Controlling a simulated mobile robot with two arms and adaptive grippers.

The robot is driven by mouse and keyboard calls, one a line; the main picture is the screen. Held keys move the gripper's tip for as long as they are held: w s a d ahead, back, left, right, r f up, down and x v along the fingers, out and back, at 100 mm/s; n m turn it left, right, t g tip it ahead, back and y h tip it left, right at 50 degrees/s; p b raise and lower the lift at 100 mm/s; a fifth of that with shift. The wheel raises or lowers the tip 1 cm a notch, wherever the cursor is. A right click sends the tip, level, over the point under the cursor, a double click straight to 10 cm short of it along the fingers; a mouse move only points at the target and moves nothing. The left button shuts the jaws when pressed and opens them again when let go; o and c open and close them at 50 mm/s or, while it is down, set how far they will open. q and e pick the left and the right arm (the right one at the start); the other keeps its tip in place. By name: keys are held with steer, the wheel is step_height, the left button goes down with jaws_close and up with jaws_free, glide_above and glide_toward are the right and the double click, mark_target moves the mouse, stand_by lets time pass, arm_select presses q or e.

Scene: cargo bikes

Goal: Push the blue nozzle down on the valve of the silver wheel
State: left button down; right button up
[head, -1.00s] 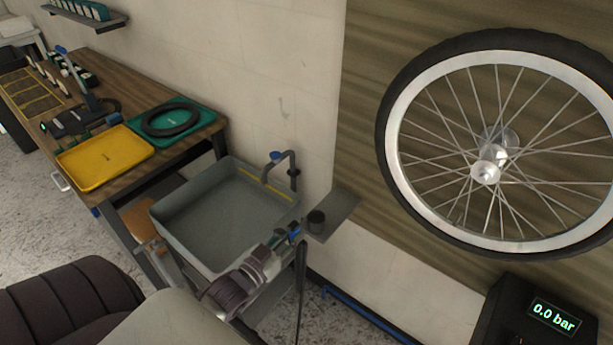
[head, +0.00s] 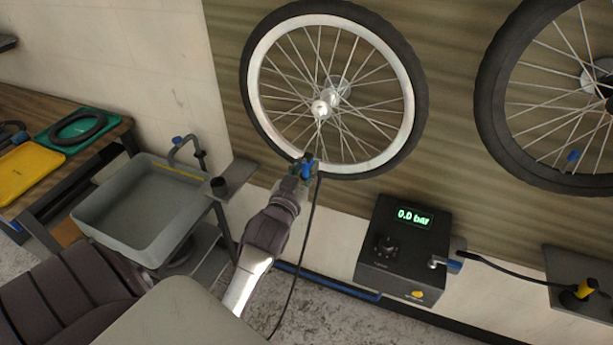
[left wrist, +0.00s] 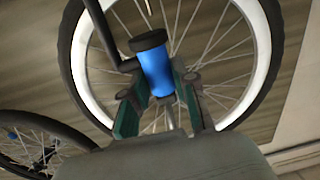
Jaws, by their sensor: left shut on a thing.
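The silver wheel (head: 256,92), with a bright rim and black tyre, hangs on the wooden wall panel in the head view; its rim also shows in the left wrist view (left wrist: 262,60). My left gripper (head: 306,170) is at the wheel's lower rim and is shut on the blue nozzle (left wrist: 155,72). The nozzle also shows in the head view (head: 307,166), and a black hose hangs down from it. The wheel's valve is hidden behind the nozzle and gripper, so I cannot tell whether they touch. My right gripper is out of view.
A black pump box (head: 400,252) reading 0.0 bar is on the wall, right of my left arm. A second wheel (head: 490,75) with a dark rim hangs farther right. A yellow nozzle (head: 585,289) is on a bracket. A grey basin (head: 95,212) stands left.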

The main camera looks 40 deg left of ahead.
arm_select(q)
steer(key=shift+w+a, duration=0.25)
steer(key=shift+w, duration=0.05)
steer(key=b+x, duration=0.1)
steer(key=x, duration=0.1)
steer(key=shift+w+a+f, duration=0.2)
steer(key=shift+w+a, duration=0.05)
steer(key=shift+b+x, duration=0.7)
steer(key=shift+x, duration=0.45)
steer(key=b+x, duration=0.1)
steer(key=x, duration=0.6)
steer(key=shift+w+d+r+b, duration=0.2)
steer(key=shift+w+d+b, duration=0.1)
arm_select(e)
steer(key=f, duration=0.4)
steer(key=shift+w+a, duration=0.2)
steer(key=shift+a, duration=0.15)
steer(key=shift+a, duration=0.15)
arm_select(q)
steer(key=shift+f, duration=0.25)
